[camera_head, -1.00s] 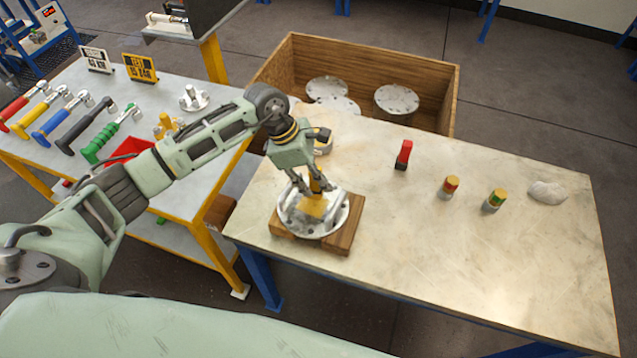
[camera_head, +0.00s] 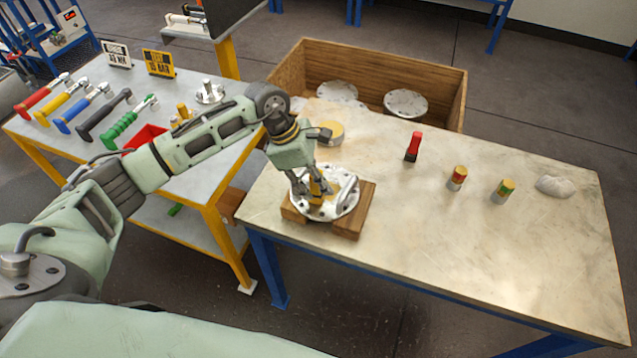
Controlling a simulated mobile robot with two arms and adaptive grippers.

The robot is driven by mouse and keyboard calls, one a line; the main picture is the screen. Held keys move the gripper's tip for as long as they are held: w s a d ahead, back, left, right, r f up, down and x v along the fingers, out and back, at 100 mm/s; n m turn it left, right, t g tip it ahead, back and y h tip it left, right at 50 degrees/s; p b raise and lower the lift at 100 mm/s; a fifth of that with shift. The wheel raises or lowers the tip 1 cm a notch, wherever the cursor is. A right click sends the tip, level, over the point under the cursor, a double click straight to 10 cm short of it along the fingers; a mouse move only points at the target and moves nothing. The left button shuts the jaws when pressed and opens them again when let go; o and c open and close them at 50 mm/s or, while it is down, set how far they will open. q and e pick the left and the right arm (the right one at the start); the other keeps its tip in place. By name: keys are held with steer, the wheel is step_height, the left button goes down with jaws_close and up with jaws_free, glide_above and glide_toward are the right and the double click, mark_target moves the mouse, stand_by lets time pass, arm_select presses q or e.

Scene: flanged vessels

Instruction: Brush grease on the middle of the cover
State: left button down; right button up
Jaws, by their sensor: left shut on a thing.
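The cover (camera_head: 346,203) is a round metal flange with holes around its rim and a raised handle. It lies on a wooden block (camera_head: 352,222) at the table's left end. My left gripper (camera_head: 316,182) is shut on a yellow brush (camera_head: 317,192) and holds it low over the left-middle part of the cover. The gripper fingers and the handle hide part of the brush, and I cannot tell whether its tip touches the cover. Any grease on the cover is too small to make out. My right gripper is not in view.
A round tin (camera_head: 331,133) stands behind the cover. A red and black object (camera_head: 413,147), two small banded cylinders (camera_head: 457,178) and a pale lump (camera_head: 555,186) stand to the right. A wooden crate (camera_head: 450,100) holds metal discs. The table's front right is clear.

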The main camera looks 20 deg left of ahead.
arm_select(q)
steer(key=r, duration=0.1)
steer(key=r+p, duration=0.1)
steer(key=shift+s+a+r, duration=0.1)
steer(key=shift+s+r, duration=0.1)
steer(key=shift+r, duration=0.15)
steer(key=shift+w+r+p, duration=0.2)
steer(key=shift+r+p, duration=0.05)
steer(key=shift+r, duration=0.25)
steer(key=shift+w+r+p, duration=0.15)
steer(key=shift+r+p, duration=0.1)
steer(key=shift+r, duration=0.2)
steer(key=shift+s+r+p, duration=0.2)
steer(key=shift+r+p, duration=0.25)
steer(key=shift+r, duration=1.25)
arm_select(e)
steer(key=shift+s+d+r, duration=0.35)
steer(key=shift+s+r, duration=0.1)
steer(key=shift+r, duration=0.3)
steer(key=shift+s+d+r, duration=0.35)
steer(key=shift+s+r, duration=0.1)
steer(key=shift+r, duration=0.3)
